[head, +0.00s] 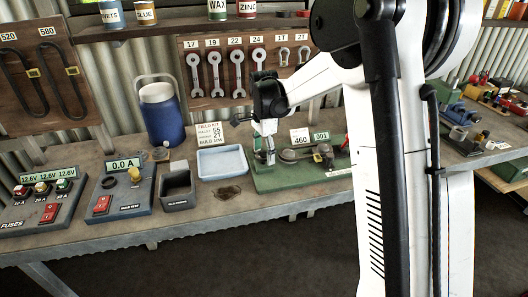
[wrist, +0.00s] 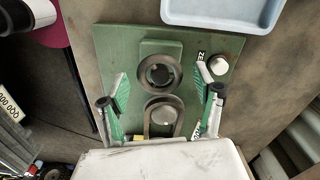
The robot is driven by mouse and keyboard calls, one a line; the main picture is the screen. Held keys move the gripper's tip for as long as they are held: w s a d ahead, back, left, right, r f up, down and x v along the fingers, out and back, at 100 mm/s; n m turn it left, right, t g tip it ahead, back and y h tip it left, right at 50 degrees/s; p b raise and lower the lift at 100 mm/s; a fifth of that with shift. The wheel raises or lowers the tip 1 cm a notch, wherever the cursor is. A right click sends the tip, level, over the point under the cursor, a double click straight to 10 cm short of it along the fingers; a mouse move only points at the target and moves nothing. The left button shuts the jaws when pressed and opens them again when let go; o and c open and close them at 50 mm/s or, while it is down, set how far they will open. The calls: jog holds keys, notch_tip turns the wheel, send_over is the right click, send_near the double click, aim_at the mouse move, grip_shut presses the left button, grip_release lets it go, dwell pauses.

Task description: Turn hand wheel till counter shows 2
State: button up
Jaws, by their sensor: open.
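The green board (head: 290,181) lies on the bench below and right of my gripper (head: 264,152). A small counter (head: 321,136) at its back reads 001, beside a card (head: 300,136) reading 460. In the wrist view my gripper (wrist: 162,108) is open, its two green-padded fingers spread over the board. A dark round ring (wrist: 160,73) on a green block lies ahead between the fingers. A belt-like loop (wrist: 163,118) around a grey disc lies nearer, between the fingertips. I cannot tell surely which round part is the hand wheel. Contact is unclear.
A white knob (wrist: 217,65) stands right of the ring. A pale blue tray (head: 222,161) lies left of the board in the head view. A blue jug (head: 162,113), dark box (head: 177,189) and meter box (head: 120,190) stand farther left. Spanners hang behind.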

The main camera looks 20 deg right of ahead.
jog(key=shift+c, duration=0.3)
jog(key=c, duration=1.1)
jog(key=shift+n, duration=0.3)
jog(key=n+b, duration=0.2)
jog(key=n, duration=0.2)
jog(key=shift+f+b, duration=0.1)
jog(key=shift+b, duration=0.25)
jog(key=n+b, duration=0.1)
jog(key=n, duration=0.4)
jog(key=shift+w, duration=0.1)
jog(key=o, duration=1.2)
jog(key=shift+c, duration=0.2)
